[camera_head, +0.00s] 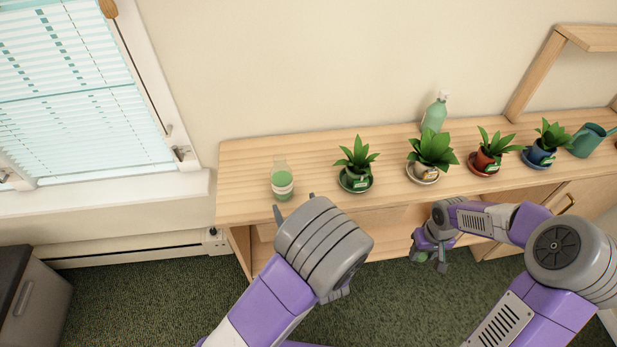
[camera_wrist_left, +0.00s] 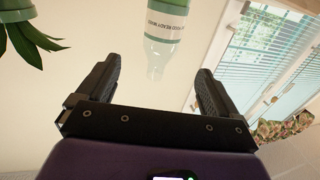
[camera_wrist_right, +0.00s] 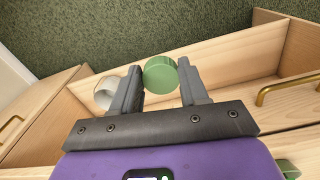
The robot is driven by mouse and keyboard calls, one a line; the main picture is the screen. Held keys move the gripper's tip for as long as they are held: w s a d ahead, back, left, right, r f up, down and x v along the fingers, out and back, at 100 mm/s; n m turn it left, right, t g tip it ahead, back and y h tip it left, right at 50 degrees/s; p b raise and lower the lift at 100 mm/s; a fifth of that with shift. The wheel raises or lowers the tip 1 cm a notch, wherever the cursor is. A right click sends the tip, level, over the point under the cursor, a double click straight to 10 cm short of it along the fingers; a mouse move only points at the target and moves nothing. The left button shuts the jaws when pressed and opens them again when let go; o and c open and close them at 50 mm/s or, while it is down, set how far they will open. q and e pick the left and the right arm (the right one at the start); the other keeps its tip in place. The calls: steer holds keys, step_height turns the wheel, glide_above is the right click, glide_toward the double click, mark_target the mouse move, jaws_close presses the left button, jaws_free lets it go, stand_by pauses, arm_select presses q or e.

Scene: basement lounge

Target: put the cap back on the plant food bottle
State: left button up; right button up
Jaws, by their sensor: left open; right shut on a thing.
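The plant food bottle (camera_head: 282,180), clear with green liquid and a white label band, stands upright near the left end of the wooden shelf top. No cap shows on it. My left gripper (camera_head: 295,204) is open in front of the bottle. In the left wrist view the bottle (camera_wrist_left: 166,40) appears between and beyond the fingers (camera_wrist_left: 157,70), not gripped. My right gripper (camera_head: 430,252) is in front of the cabinet, below its top. In the right wrist view the right gripper (camera_wrist_right: 160,82) is shut on the round green cap (camera_wrist_right: 158,74).
Several potted plants on saucers, including a green pot (camera_head: 355,180) and a red pot (camera_head: 486,161), line the wooden top (camera_head: 320,160). A green spray bottle (camera_head: 435,113) and teal watering can (camera_head: 588,140) stand farther right. A pale round object (camera_wrist_right: 106,92) shows behind a right finger.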

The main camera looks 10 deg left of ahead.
mark_target(285, 183)
arm_select(q)
steer(key=shift+s, duration=0.1)
arm_select(e)
steer(key=shift+s, duration=0.1)
arm_select(q)
steer(key=shift+b+x, duration=0.45)
steer(key=shift+x, duration=3.05)
arm_select(e)
steer(key=shift+f, duration=0.45)
arm_select(q)
steer(key=b+x, duration=0.1)
steer(key=x, duration=0.4)
steer(key=shift+a+r, duration=0.1)
arm_select(e)
steer(key=shift+f, duration=0.6)
